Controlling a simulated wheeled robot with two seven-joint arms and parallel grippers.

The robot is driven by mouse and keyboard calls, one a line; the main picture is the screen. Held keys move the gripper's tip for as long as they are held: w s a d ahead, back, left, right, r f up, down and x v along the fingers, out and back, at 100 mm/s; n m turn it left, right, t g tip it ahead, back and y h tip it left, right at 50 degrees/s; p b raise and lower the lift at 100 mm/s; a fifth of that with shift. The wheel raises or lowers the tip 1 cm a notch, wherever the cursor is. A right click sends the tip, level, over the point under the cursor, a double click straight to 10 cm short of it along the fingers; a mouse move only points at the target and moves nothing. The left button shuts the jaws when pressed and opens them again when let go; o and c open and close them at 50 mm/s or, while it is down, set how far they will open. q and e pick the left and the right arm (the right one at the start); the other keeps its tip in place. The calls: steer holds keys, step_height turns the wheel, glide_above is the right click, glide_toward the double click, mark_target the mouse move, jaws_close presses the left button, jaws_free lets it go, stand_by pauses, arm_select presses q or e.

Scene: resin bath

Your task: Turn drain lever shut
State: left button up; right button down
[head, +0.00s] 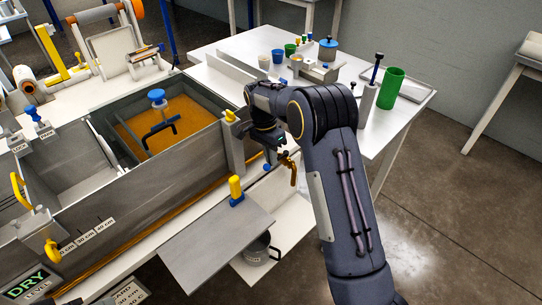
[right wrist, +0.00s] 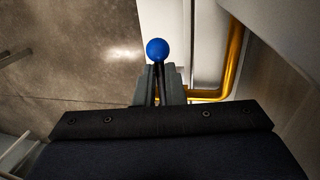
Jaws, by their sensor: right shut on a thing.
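The drain lever shows in the right wrist view as a blue ball knob (right wrist: 157,49) on a thin dark stem. My right gripper (right wrist: 160,80) is shut on the stem just below the knob. In the head view my right gripper (head: 272,150) reaches down at the right end of the bath, largely hidden by my own arm. A small blue knob (head: 267,167) shows below it, beside a brass fitting (head: 291,168). A brass pipe (right wrist: 232,65) bends close to the right of the fingers in the wrist view.
The grey resin bath (head: 140,210) holds amber liquid (head: 185,125). A grey sloping plate (head: 215,245) with a yellow handle juts out in front, above a metal pot (head: 260,250). A green cup (head: 391,88) and a tray stand on the white table behind my arm.

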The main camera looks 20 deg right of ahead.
steer(key=c, duration=1.5)
jaws_free()
step_height(320, 180, up, 8)
steer(key=w, duration=0.1)
steer(key=shift+w+a+f, duration=0.15)
steer(key=shift+w+a, duration=0.1)
